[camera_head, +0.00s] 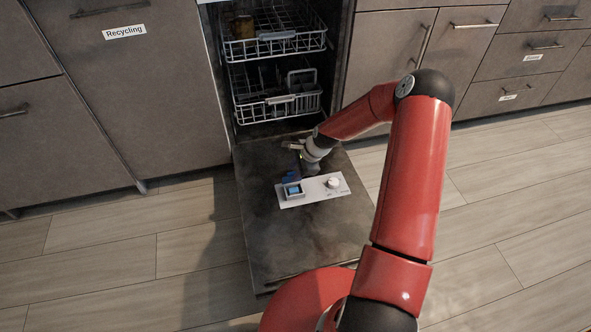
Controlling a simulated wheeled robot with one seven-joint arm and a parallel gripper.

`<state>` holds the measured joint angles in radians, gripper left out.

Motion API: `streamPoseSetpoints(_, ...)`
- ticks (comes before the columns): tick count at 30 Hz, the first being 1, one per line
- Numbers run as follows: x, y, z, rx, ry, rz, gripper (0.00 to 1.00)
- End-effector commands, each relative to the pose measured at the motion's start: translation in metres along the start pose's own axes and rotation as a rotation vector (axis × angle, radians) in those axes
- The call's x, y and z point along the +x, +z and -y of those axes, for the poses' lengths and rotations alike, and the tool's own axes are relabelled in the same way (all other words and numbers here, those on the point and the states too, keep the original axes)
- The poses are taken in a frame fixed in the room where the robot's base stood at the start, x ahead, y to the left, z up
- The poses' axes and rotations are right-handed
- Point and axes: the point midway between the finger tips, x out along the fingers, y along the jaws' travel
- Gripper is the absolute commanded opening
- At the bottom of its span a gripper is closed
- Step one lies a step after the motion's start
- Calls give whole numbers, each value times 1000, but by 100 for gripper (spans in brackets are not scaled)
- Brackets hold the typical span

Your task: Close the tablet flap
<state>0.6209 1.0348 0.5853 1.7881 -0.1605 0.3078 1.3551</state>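The dishwasher door (320,232) is folded down flat, with a white panel (311,191) on it. At the panel's left end is a small tablet compartment (294,190) with a light blue inside showing, so it looks uncovered. A small dark blue piece stands up at its back edge and appears to be the tablet flap (291,178), raised. My gripper (308,170) points down just behind and right of the compartment, close to the flap. I cannot tell if they touch. The fingers are small and dark, so their opening is unclear.
A round white knob (333,182) is on the panel's right. The upper rack (275,45) and lower rack (280,106) sit inside the dishwasher. Cabinets flank the opening, one labelled Recycling (125,32). Wooden floor (120,255) is clear around the door.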

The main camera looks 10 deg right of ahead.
Motion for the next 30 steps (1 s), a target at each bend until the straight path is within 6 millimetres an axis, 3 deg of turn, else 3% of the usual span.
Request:
streamPoseSetpoints(1, 0, 0, 0, 0, 0, 0, 24)
streamPoseSetpoints(7, 0, 0, 0, 0, 0, 0, 0)
streamPoseSetpoints(30, -1, 0, -3, -12, -31, 0, 0)
